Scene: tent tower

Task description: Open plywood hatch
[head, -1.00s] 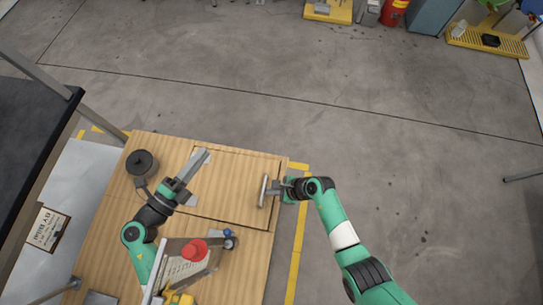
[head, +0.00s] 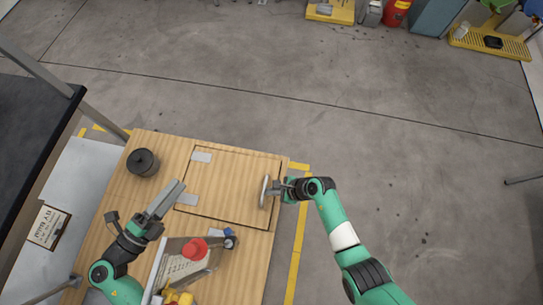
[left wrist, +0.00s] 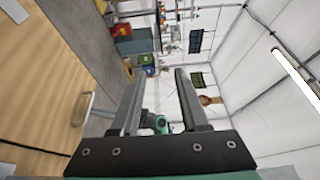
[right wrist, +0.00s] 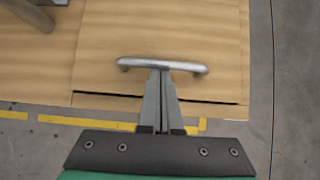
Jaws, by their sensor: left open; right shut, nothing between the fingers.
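The plywood hatch (head: 228,185) lies flat, or nearly so, in the tabletop, with two pale hinge plates (head: 201,157) on its left side. In the right wrist view a dark gap runs along the hatch (right wrist: 160,85) edge nearest the gripper. A metal bar handle (head: 264,191) stands near its right edge; it also shows in the right wrist view (right wrist: 190,66). My right gripper (right wrist: 160,78) is shut and empty, with its fingertips at the middle of the handle; contact is unclear. My left gripper (head: 178,187) is open and empty, left of the hatch near the lower hinge plate.
A dark round canister (head: 142,162) stands left of the hatch. A tray (head: 210,262) with a red-topped item (head: 194,248) and other small things is at the table's near side.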

